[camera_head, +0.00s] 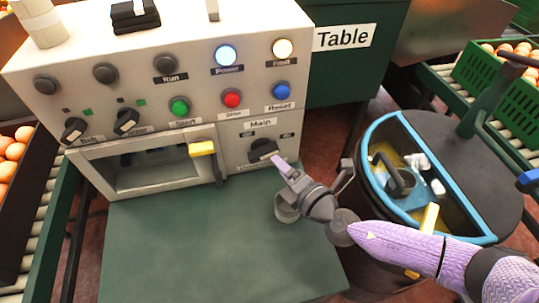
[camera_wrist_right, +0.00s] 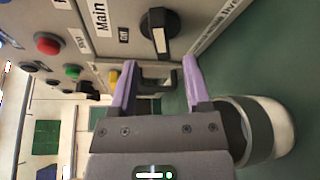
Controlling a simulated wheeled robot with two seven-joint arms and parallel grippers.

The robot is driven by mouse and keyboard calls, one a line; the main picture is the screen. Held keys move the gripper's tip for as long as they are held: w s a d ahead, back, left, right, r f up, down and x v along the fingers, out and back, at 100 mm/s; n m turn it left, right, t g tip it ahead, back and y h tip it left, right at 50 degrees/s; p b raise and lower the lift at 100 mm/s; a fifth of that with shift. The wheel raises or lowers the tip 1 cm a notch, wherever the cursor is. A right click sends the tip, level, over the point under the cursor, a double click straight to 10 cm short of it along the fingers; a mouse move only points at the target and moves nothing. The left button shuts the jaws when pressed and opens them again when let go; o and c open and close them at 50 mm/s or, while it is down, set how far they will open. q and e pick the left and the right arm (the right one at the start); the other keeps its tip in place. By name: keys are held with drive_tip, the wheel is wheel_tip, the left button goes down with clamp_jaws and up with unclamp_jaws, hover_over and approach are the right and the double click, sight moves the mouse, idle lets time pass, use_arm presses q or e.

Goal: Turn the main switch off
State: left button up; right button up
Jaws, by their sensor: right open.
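The main switch (camera_head: 263,150) is a black rotary knob under the "Main" label at the lower right of the cream control panel (camera_head: 235,110). In the right wrist view the knob (camera_wrist_right: 158,30) has a white stripe on its handle, and an "Off" label (camera_wrist_right: 124,35) shows beside it. My right gripper (camera_head: 282,166) is just in front of the knob at its lower right. My left gripper is not in view.
Other knobs and lit buttons sit around the switch, including the red button (camera_head: 232,98) and blue button (camera_head: 281,91). A green surface (camera_head: 190,250) lies below. A round bin with a blue rim (camera_head: 372,140) stands right.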

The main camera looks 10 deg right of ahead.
sight(269, 155)
drive_tip(key=x, duration=0.5)
drive_tip(key=shift+b, duration=0.4)
drive_tip(key=shift+d, duration=0.1)
clamp_jaws()
